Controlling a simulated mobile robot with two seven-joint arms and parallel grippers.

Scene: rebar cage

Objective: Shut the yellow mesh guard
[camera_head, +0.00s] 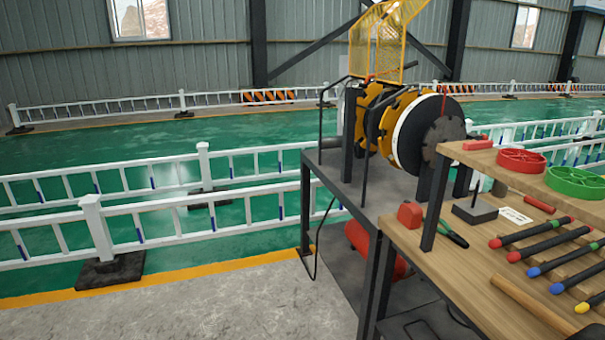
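The yellow mesh guard (376,45) stands raised above the machine at the top centre of the head view. Its upper edge is cut off by the frame. Below it, the machine's wheels and discs (407,132) are exposed, with black, white and yellow rims. The machine sits on a dark metal bench (350,192). Neither of my grippers shows in this view.
A wooden workbench (450,263) at the right holds red and green rings (577,182), several bars with coloured ends (541,248) and a green-handled tool (451,233). White railings (150,222) stand left. Concrete floor (200,305) at the front left is clear.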

